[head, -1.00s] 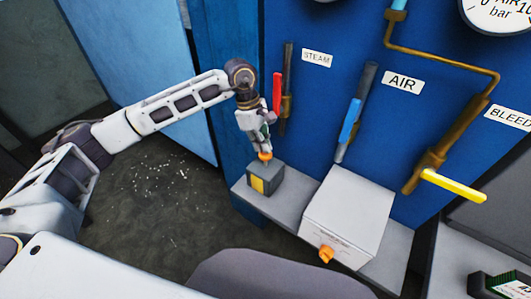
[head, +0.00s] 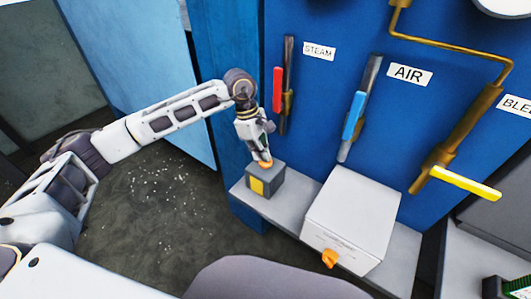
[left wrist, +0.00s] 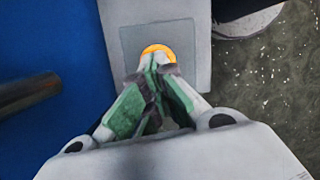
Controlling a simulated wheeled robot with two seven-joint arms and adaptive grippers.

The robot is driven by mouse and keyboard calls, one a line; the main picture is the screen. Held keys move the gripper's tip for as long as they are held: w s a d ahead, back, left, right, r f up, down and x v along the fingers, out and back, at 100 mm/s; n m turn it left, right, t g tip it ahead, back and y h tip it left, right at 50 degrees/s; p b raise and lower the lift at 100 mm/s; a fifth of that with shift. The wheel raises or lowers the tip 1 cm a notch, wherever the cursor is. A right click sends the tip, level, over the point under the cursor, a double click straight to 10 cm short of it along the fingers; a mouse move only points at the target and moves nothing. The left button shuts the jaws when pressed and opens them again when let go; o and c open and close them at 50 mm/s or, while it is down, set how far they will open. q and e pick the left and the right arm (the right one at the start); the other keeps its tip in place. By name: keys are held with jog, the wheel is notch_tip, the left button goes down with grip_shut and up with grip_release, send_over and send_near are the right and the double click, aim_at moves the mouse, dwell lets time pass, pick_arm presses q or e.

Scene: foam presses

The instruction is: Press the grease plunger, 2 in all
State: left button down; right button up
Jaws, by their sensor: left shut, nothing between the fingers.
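The grease plunger (head: 266,164) is an orange cap on top of a small dark grey box (head: 274,183) with a yellow patch. The box stands on a grey shelf in the head view. My left gripper (head: 263,158) points down with its shut, empty fingertips at the cap, seemingly touching it. In the left wrist view, the orange cap (left wrist: 158,50) shows as an arc beyond the left fingertips (left wrist: 158,64), which hide its near part. My right gripper is not in view.
A white box with an orange knob (head: 329,258) stands on the shelf (head: 398,262) to the right. Red (head: 277,90), blue (head: 354,115) and yellow (head: 466,182) handled valves sit on the blue panel behind. Floor at left is open.

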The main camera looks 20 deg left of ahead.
pick_arm(q)
jog(key=shift+w+a+r, duration=0.1)
jog(key=shift+a+r, duration=0.05)
jog(key=shift+a, duration=0.55)
jog(key=shift+w+a+r, duration=0.1)
jog(key=shift+a, duration=0.55)
jog(key=shift+r, duration=0.1)
jog(key=shift+w+a+r, duration=0.1)
jog(key=shift+r, duration=0.4)
jog(key=v, duration=0.7)
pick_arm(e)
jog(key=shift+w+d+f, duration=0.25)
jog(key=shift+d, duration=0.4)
pick_arm(q)
jog(key=shift+r, duration=0.15)
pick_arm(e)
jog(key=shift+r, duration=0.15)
